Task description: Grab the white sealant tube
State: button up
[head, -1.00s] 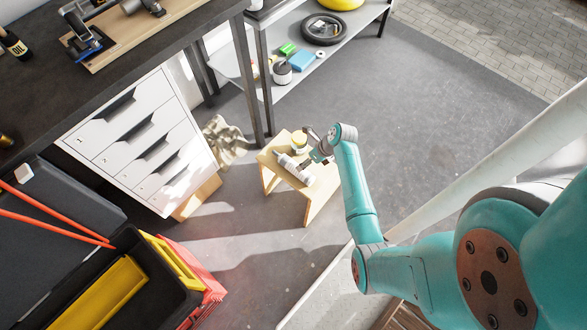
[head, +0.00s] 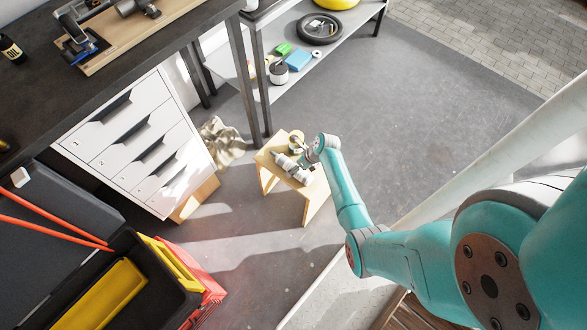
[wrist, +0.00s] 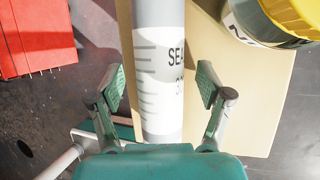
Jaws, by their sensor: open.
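The white sealant tube (head: 290,167) lies on its side on a small wooden stool (head: 317,193). In the wrist view the tube (wrist: 160,60) runs from the top edge down to my gripper's palm, with grey bands and part of its lettering showing. My gripper (wrist: 160,84) is open, with one finger on each side of the tube. Gaps show between both fingers and the tube. In the head view my gripper (head: 308,160) is at the tube, and its wrist partly hides it.
A jar with a yellow lid (wrist: 290,18) stands on the stool beside the tube; in the head view the jar (head: 296,139) is behind it. A white drawer unit (head: 140,150) and a bench leg (head: 246,85) stand to the left. Floor to the right is clear.

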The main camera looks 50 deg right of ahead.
grip_shut()
jog(key=shift+r, duration=0.1)
